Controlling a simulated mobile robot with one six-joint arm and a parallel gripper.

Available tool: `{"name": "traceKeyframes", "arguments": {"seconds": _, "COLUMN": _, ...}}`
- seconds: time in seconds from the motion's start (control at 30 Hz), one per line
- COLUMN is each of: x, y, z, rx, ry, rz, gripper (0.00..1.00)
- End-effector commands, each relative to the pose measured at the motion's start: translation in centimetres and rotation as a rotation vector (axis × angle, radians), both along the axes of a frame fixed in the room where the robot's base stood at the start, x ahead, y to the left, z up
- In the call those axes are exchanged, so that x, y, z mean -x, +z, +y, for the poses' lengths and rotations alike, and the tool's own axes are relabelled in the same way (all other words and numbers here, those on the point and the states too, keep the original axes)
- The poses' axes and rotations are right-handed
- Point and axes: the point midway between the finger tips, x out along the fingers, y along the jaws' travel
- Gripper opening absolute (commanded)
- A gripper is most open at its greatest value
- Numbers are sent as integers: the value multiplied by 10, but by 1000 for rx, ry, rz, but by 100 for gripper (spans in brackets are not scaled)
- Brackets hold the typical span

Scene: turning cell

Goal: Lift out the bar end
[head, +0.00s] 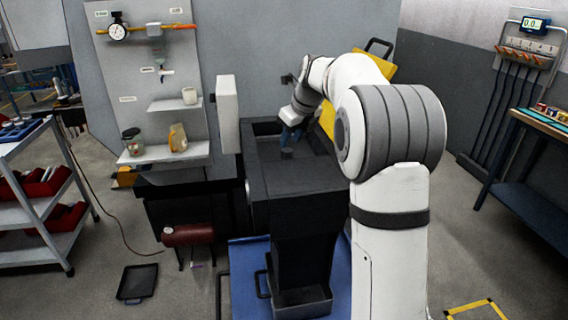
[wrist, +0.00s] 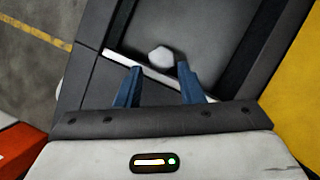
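The bar end (wrist: 160,57) is a small, light grey, six-sided piece. In the wrist view it lies on a dark grey surface inside the dark machine, beside a pale strip. My gripper (wrist: 160,67) has two blue fingers spread apart. The bar end shows between and just beyond the fingertips, and no contact is visible. I cannot tell the height gap. In the head view my gripper (head: 290,118) points down into the black machine bed (head: 262,178). I cannot make out the bar end there.
A white upright guard (head: 228,112) stands left of the bed, and a yellow panel (head: 376,66) is behind my arm. The wrist view shows dark walls around the recess. A shelved tool board (head: 150,80) is at left. A black tray (head: 137,283) lies on the floor.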

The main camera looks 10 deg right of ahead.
Motion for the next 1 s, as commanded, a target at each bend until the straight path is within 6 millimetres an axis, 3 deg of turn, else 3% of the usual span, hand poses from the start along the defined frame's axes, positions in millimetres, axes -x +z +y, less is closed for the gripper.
{"name": "traceKeyframes", "arguments": {"seconds": 0.4, "x": -17, "y": -50, "z": 9, "rx": 2, "ry": 3, "rz": 1, "gripper": 35}}
{"name": "traceKeyframes", "arguments": {"seconds": 0.67, "x": -19, "y": -54, "z": 9, "rx": 3, "ry": 2, "rz": -2, "gripper": 35}}
{"name": "traceKeyframes", "arguments": {"seconds": 1.0, "x": -18, "y": -54, "z": 8, "rx": 2, "ry": 1, "rz": -1, "gripper": 8}}
